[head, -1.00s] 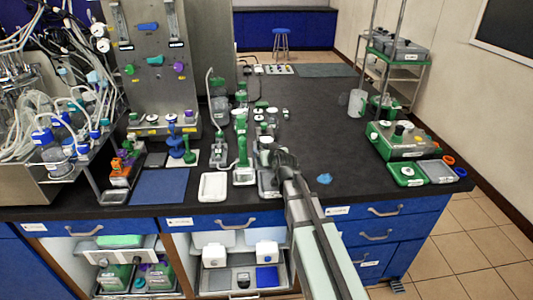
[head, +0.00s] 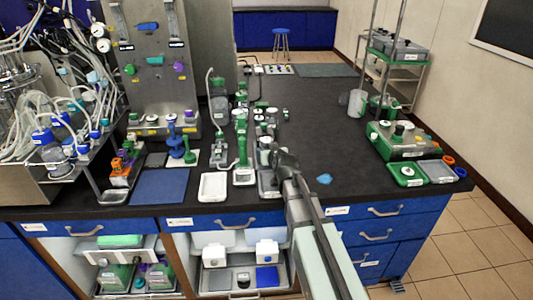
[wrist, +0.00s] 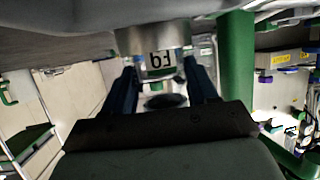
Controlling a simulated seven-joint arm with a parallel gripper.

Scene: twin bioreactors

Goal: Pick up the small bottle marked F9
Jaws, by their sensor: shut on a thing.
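The small bottle marked F9 (wrist: 160,62) is in the wrist view, between the two dark blue fingers of my gripper (wrist: 165,85). Its label shows upside down, and its wider grey part is toward the top of the picture. My gripper is shut on it. In the head view my gripper (head: 280,158) is over the front of the black bench, by a small grey tray (head: 268,190). The bottle is mostly hidden there by my arm, and I cannot tell whether it touches the tray.
A green post (wrist: 236,65) stands close beside the gripper in the wrist view. A white tray (head: 213,187) and a green stand (head: 243,160) are to the left in the head view. A blue patch (head: 324,179) lies to the right, where the bench is mostly clear.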

